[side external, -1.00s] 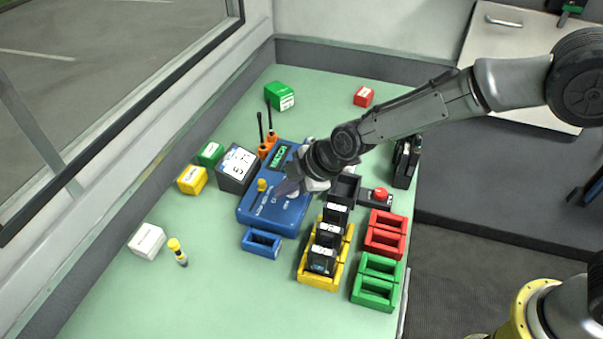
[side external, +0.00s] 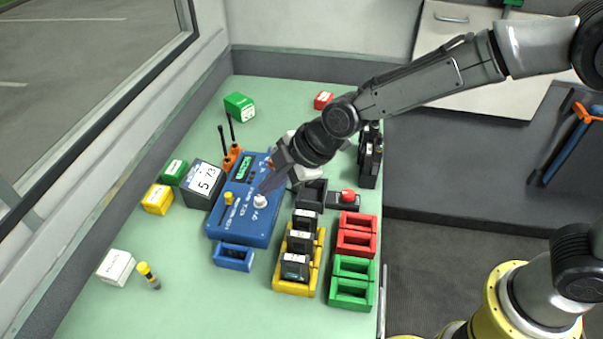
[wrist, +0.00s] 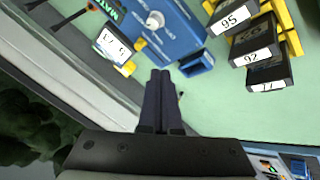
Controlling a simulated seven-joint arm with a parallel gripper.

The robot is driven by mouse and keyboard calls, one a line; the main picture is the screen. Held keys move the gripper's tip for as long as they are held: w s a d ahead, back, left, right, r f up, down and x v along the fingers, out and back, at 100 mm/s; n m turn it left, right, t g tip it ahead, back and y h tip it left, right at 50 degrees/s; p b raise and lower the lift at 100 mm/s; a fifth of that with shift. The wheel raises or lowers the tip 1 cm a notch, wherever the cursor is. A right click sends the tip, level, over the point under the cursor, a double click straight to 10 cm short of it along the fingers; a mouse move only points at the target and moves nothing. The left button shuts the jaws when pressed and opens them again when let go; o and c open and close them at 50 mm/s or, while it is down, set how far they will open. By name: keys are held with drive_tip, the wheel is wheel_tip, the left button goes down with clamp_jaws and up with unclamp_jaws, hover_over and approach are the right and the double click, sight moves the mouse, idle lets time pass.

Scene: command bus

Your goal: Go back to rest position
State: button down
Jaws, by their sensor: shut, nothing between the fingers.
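My gripper (side external: 264,188) is shut and empty, its dark fingers pointing down over the blue console (side external: 232,226). In the side view the tips overlap the console's face beside its white knob (side external: 260,201); a gap seems to lie between them. In the wrist view the closed fingers (wrist: 160,76) point toward the console (wrist: 180,32), with the knob (wrist: 154,20) visible beyond the tips. The console also has a yellow knob (side external: 228,198) and a green-lit display (side external: 243,168).
Black numbered blocks (side external: 296,267) stand in a yellow rack (side external: 297,288). Red holders (side external: 356,243), green holders (side external: 351,293) and a blue holder (side external: 233,257) are nearby. A large numbered block (side external: 204,184) and orange-based posts (side external: 231,157) stand left of the console.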

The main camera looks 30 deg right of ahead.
drive_tip(key=w+d+r+m+t, duration=0.1)
drive_tip(key=w+d+r+t, duration=0.15)
drive_tip(key=d+r, duration=0.5)
drive_tip(key=s+d+r+m+t+h, duration=0.1)
drive_tip(key=s+d+r+m, duration=0.15)
drive_tip(key=d+r, duration=0.3)
drive_tip(key=s+d+r+m, duration=0.2)
drive_tip(key=s+d+r, duration=0.2)
drive_tip(key=d+r, duration=0.15)
drive_tip(key=s+d+m+h, duration=0.3)
drive_tip(key=s+d+m, duration=0.4)
drive_tip(key=s, duration=0.7)
drive_tip(key=s+d+f+m+g, duration=0.2)
drive_tip(key=s+f+m+g, duration=0.1)
drive_tip(key=s+f, duration=0.4)
drive_tip(key=shift+s+d+m, duration=0.25)
drive_tip(key=shift+s+m, duration=0.4)
drive_tip(key=shift+s, duration=0.25)
